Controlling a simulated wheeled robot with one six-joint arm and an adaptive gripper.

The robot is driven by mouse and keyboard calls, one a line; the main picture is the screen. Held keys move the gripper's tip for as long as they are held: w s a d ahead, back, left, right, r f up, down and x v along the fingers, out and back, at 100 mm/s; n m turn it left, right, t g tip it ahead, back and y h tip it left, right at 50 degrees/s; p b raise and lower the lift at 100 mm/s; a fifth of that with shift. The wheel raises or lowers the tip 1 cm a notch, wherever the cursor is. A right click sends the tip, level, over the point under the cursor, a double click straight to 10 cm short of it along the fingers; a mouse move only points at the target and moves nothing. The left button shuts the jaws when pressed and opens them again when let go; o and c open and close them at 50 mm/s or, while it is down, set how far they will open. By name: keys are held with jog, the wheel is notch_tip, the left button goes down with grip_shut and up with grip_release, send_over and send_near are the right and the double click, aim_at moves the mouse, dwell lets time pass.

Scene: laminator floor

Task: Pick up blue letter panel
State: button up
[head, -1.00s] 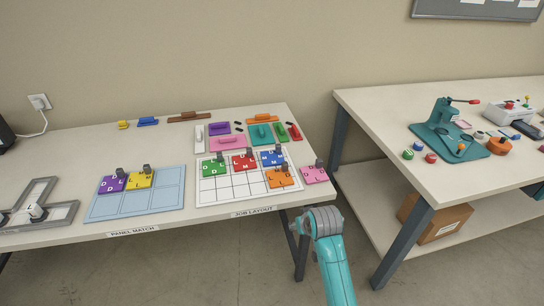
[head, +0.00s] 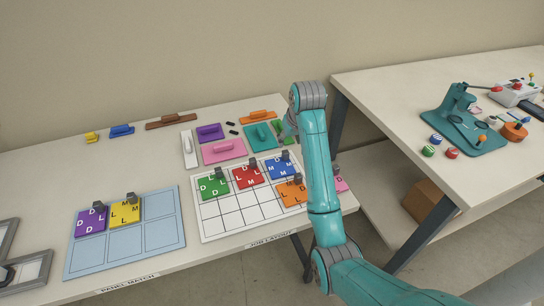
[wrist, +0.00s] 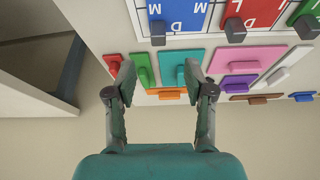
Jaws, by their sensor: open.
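The blue letter panel (head: 278,174), marked with white letters and carrying a dark grip block, lies at the top of the white job layout grid (head: 222,227). Red (head: 246,178) and green (head: 209,191) letter panels lie to its left, and an orange one (head: 289,197) is below it. In the wrist view the blue panel (wrist: 180,10) is cut off by the top edge, beyond my fingertips. My gripper (wrist: 158,76) is open and empty, above the teal and green handled pieces at the table's back. In the head view my arm mostly hides it.
The light blue panel match board (head: 150,245) holds purple (head: 89,222) and yellow (head: 125,213) panels. Handled pieces, including a pink one (head: 215,155), lie behind the grid. My arm partly hides a pink panel (head: 341,185). A second table (head: 460,180) stands right.

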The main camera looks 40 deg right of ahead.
aim_at(286, 152)
jog(key=x, duration=0.5)
jog(key=shift+w+f, duration=0.25)
jog(key=shift+x, duration=2.55)
jog(key=shift+d, duration=0.2)
jog(key=shift+c, duration=0.2)
grip_shut()
